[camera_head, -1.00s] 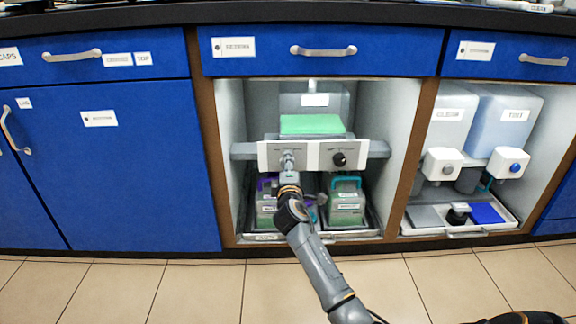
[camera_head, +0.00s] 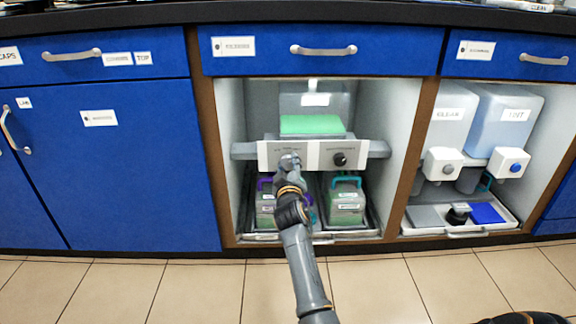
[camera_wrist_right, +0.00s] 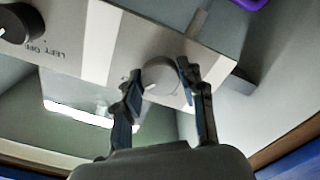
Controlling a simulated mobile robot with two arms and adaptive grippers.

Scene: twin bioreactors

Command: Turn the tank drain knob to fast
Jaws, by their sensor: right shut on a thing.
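A grey control panel (camera_head: 313,155) spans the open middle cabinet. It carries a grey knob (camera_wrist_right: 160,77) on its left half and a black knob (camera_head: 340,159) on its right half. My right gripper (camera_head: 289,163) reaches up to the left half of the panel. In the right wrist view, which shows the panel turned over, my right gripper (camera_wrist_right: 163,95) has one finger on each side of the grey knob and is shut on it. A thin white mark shows on the knob's face. The knob's printed labels are too blurred or hidden to read. My left gripper is not in view.
A clear tank (camera_head: 318,100) with green content stands above the panel. Below it, green-filled containers with purple and teal handles (camera_head: 346,182) stand on a tray, close to my arm. Brown cabinet posts flank the opening.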

